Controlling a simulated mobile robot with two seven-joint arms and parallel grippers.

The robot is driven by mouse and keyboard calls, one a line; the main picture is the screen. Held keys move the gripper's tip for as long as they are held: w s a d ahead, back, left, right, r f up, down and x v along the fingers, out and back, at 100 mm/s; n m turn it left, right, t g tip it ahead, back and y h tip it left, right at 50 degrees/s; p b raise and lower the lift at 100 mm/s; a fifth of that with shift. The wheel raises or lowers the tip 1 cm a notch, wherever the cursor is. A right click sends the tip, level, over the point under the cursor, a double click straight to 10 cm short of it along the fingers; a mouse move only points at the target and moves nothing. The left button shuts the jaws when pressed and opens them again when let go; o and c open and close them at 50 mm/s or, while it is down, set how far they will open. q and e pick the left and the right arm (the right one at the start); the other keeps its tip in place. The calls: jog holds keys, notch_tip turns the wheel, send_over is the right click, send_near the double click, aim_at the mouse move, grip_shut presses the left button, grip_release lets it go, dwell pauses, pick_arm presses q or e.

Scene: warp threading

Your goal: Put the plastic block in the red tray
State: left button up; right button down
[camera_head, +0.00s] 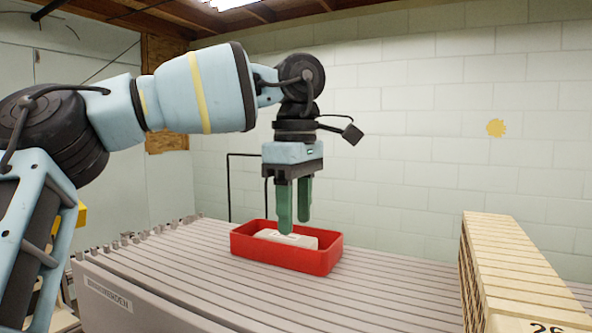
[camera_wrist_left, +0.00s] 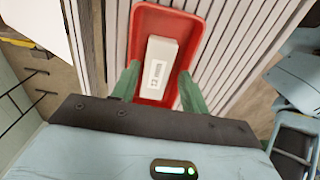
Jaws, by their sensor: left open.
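The red tray (camera_head: 318,262) sits on the grey slatted table in the head view. The white plastic block (camera_head: 290,239) lies inside the tray. In the left wrist view the block (camera_wrist_left: 158,66) shows a dark slot-like marking on its top and lies within the walls of the tray (camera_wrist_left: 190,22). My left gripper (camera_head: 294,226) points down over the tray with its green fingers apart. My right gripper is not in either view.
The slatted table (camera_head: 175,265) is clear around the tray. A stack of pale wooden crates or boards (camera_head: 510,262) stands at the right. A row of small metal pegs (camera_head: 140,236) lines the table's far left edge. A block wall rises behind.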

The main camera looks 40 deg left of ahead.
aim_at(296, 239)
pick_arm(q)
notch_tip(296, 239, up, 8)
jog(key=shift+r, duration=0.15)
dwell(0.8)
